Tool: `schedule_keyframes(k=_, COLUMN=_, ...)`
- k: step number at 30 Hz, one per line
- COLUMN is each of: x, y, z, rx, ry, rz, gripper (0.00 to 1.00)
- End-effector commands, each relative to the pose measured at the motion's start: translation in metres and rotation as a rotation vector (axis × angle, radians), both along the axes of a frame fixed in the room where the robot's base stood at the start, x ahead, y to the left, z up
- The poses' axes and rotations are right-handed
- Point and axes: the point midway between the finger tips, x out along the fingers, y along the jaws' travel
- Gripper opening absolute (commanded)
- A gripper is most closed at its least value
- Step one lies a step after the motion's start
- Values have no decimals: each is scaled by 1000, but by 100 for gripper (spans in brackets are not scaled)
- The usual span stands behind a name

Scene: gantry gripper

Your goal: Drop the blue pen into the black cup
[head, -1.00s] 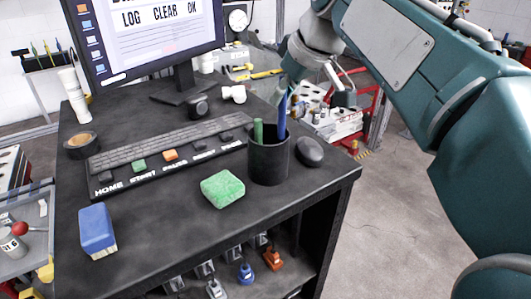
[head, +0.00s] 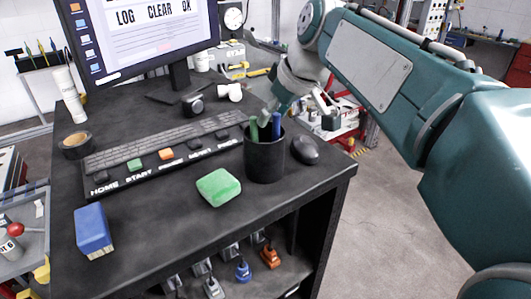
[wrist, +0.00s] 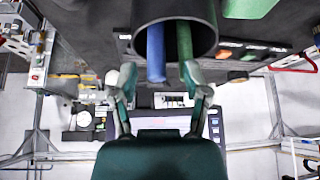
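The black cup (head: 264,160) stands upright near the right edge of the dark desk. The blue pen (head: 276,129) stands in it, its upper end showing above the rim. A green pen (head: 254,132) stands beside it in the same cup. In the wrist view the cup (wrist: 172,8), blue pen (wrist: 156,55) and green pen (wrist: 184,42) appear upside down. My gripper (wrist: 158,74) is open, with its two fingers on either side of the blue pen's end and visibly apart from it. In the head view it is just behind and above the cup. The pens' lower ends are hidden.
A dark mouse (head: 304,150) lies right of the cup. A keyboard (head: 165,140) and monitor (head: 150,40) stand behind. The desk's front middle is clear.

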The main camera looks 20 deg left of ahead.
Motion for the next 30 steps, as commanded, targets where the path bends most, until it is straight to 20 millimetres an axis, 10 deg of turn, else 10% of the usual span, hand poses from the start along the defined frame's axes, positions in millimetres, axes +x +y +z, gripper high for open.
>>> schedule_keyframes(k=8, x=-1, y=-3, z=5, rx=1, ry=0, rz=0, gripper=60)
schedule_keyframes(k=30, x=-28, y=-50, z=102, rx=-2, ry=1, rz=0, gripper=60)
